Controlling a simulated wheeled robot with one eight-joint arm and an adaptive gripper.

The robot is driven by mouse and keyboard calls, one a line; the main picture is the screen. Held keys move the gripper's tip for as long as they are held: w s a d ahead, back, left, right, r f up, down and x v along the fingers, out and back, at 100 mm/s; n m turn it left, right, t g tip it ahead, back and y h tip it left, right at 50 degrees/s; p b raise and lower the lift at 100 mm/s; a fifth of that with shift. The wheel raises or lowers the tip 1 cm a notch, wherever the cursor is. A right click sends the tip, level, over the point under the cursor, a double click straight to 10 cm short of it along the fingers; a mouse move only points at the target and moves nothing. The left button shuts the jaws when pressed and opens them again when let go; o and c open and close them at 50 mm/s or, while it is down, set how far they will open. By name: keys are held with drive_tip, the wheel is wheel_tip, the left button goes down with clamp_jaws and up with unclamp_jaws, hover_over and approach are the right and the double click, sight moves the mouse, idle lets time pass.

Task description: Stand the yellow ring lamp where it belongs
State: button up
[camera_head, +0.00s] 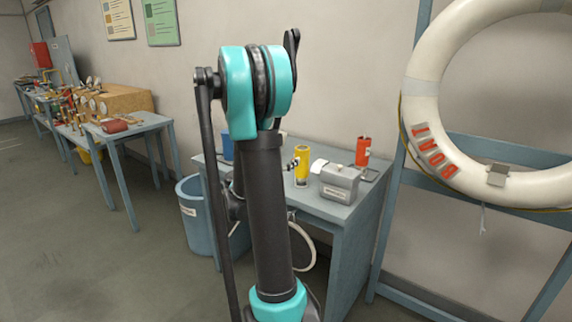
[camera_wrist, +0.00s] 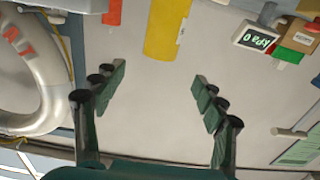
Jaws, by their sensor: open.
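The yellow ring lamp seems to be the upright yellow cylinder (camera_head: 301,170) with a white label, standing on the blue-grey table (camera_head: 350,206) in the head view. The wrist view looks upside down; a yellow cylinder (camera_wrist: 166,28) shows at its top edge, cut off by the frame. My gripper (camera_wrist: 160,88) is open and empty, with its two dark fingers wide apart. The yellow cylinder lies beyond the fingertips, between their lines and apart from them. In the head view my arm hides most of the gripper. No marked place for the lamp can be made out.
A grey box (camera_head: 339,184) stands right of the yellow cylinder, and a red cylinder (camera_head: 363,152) behind it. A blue bin (camera_head: 196,222) stands beside the table. A white life ring (camera_head: 423,103) hangs at right. A kPa display (camera_wrist: 256,38) shows in the wrist view.

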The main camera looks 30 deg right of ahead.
drive_tip(key=s+a+f+n+g+y, duration=0.1)
drive_tip(key=s+a+f+n+y, duration=0.3)
drive_tip(key=a, duration=0.6)
drive_tip(key=s+a+f+n+y, duration=0.5)
drive_tip(key=s+a+f+y, duration=0.2)
drive_tip(key=s+a+f, duration=0.2)
drive_tip(key=s+a+f+n+g+y, duration=0.1)
drive_tip(key=s+a+f+n+y, duration=0.3)
drive_tip(key=s+a, duration=0.6)
wheel_tip(320, 180, down, 2)
drive_tip(key=shift+s+a+f+g+y, duration=0.2)
drive_tip(key=shift+a+g+y, duration=0.1)
drive_tip(key=shift+a+y, duration=0.6)
drive_tip(key=shift+a, duration=0.1)
